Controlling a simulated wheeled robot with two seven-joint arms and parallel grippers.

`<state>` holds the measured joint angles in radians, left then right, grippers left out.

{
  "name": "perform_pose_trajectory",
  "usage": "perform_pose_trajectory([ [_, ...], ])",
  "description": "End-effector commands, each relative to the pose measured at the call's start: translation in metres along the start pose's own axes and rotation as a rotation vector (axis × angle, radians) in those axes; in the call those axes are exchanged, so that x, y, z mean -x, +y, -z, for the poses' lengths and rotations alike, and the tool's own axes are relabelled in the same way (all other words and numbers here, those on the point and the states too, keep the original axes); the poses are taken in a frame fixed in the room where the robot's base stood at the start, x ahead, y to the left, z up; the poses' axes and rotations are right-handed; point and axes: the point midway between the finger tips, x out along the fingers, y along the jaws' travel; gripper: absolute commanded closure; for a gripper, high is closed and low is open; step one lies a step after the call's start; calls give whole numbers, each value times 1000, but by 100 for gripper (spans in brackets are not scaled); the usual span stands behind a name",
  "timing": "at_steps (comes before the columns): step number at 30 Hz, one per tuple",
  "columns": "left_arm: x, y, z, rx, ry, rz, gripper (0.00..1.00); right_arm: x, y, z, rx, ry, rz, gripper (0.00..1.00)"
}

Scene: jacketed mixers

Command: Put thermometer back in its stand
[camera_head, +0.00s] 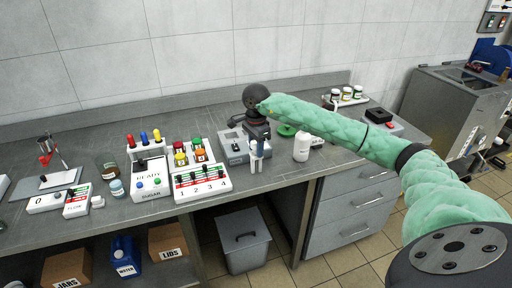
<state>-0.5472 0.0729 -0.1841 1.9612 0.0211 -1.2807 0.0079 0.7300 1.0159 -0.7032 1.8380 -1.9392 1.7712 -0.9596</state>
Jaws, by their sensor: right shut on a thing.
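My right arm reaches in from the right, and its gripper (258,160) points down at the front edge of the bench. It is shut on a slim thing with a blue part, most likely the thermometer (260,148), mostly hidden by the fingers. A grey box-shaped unit (234,147) stands just behind and left of the gripper, partly covered by my wrist. I cannot tell for sure which thing is the thermometer stand. My left gripper is not in view.
A white bottle (302,147) stands close to the right of the gripper. A rod with a red clamp (45,150) stands far left. A grey bin (244,240) is below the bench.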

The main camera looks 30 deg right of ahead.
Motion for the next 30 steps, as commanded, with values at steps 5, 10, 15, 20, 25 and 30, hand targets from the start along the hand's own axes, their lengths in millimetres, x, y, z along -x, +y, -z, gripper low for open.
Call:
perform_pose_trajectory([
  [5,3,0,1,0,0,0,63,0,0,0,0,0,0,89],
  [10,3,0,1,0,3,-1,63,0,0,0,0,0,0,89],
  [15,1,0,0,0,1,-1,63,0,0,0,0,0,0,38],
  [20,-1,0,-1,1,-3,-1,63,0,0,0,0,0,0,38],
  [25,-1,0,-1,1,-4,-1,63,0,0,0,0,0,0,17],
  [30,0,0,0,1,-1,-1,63,0,0,0,0,0,0,17],
])
